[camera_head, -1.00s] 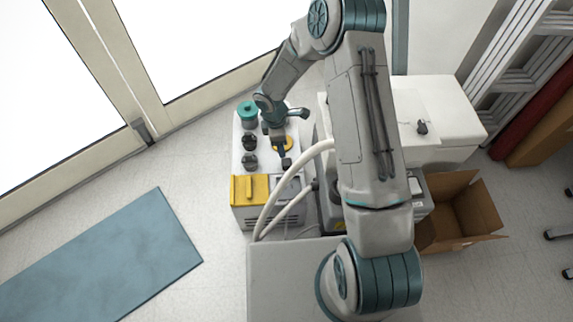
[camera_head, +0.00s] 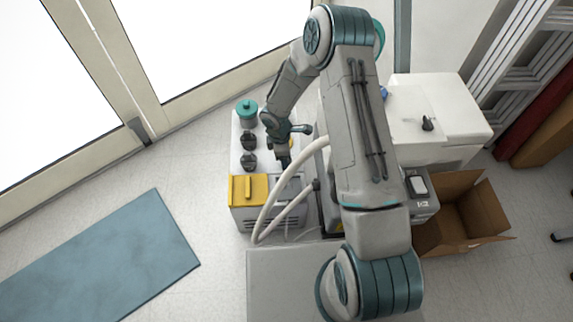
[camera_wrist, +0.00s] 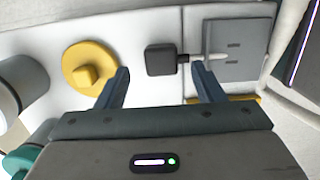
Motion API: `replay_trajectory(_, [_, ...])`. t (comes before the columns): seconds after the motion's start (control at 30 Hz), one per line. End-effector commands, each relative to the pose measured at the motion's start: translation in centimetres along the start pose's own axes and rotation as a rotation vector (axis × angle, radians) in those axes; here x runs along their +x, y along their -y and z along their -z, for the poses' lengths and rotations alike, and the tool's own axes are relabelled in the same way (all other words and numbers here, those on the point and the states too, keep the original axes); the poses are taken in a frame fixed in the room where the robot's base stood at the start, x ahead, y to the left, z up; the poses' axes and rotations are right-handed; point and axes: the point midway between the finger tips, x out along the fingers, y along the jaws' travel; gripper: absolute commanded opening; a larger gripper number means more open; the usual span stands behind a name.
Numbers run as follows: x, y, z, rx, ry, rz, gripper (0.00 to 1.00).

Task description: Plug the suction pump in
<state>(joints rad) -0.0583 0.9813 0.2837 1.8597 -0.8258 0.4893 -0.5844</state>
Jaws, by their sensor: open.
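In the wrist view, a black square plug-like block (camera_wrist: 160,60) lies on a white surface, with a short dark stem and a pale thin part reaching right onto a grey slotted panel (camera_wrist: 240,48). My gripper (camera_wrist: 160,78) is open; its fingers stand to the left and right of the block, apart from it, with nothing held. In the head view, my gripper (camera_head: 284,162) is low over the white-topped unit, close to the grey panel area (camera_head: 288,188). The block is hidden there by my arm. I cannot tell which cord is the suction pump's.
A yellow round knob (camera_wrist: 91,68) sits left of the fingers. Dark knobs (camera_head: 249,141), a teal-lidded jar (camera_head: 247,112) and a yellow cover (camera_head: 248,188) are on the unit. White hoses (camera_head: 275,185) arch beside my arm. An open cardboard box (camera_head: 462,215) stands right.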

Motion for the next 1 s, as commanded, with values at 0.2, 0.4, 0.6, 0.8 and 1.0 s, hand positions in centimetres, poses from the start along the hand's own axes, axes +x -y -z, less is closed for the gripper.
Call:
replay_trajectory(0.2, [3.4,0.2,-0.1,0.001,0.000,0.001,0.62])
replay_trajectory(0.4, [3.4,0.2,-0.1,0.001,0.000,0.000,0.62])
replay_trajectory(0.6, [3.4,0.2,-0.1,0.000,0.000,0.000,0.51])
replay_trajectory(0.8, [3.4,0.2,-0.1,0.000,0.000,0.000,0.16])
replay_trajectory(1.0, [3.4,0.2,-0.1,0.000,0.000,0.000,0.16])
